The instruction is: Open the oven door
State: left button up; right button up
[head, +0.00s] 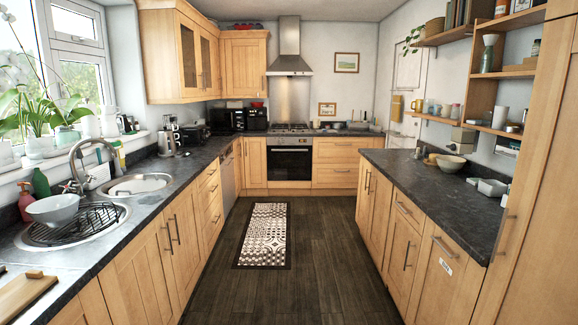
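The oven (289,160) is built in below the hob at the far end of the kitchen. Its dark glass door (289,166) appears shut, with a pale horizontal handle (289,150) along its top. Neither of my grippers shows in the head view. The oven is well away from the camera, and its front is unobstructed.
A patterned rug (263,235) lies on the dark wood floor (322,250) before the oven. Counters with cupboards run along the left (140,225) and right (430,190), leaving a clear aisle between them. A steel hood (289,62) hangs above the hob (290,130).

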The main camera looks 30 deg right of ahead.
aim_at(284, 163)
jog(key=z, duration=0.1)
jog(key=i, duration=0.75)
jog(key=z, duration=0.55)
jog(key=i, duration=2.4)
jog(key=z, duration=0.65)
jog(key=i, duration=5.65)
jog(key=u, duration=0.25)
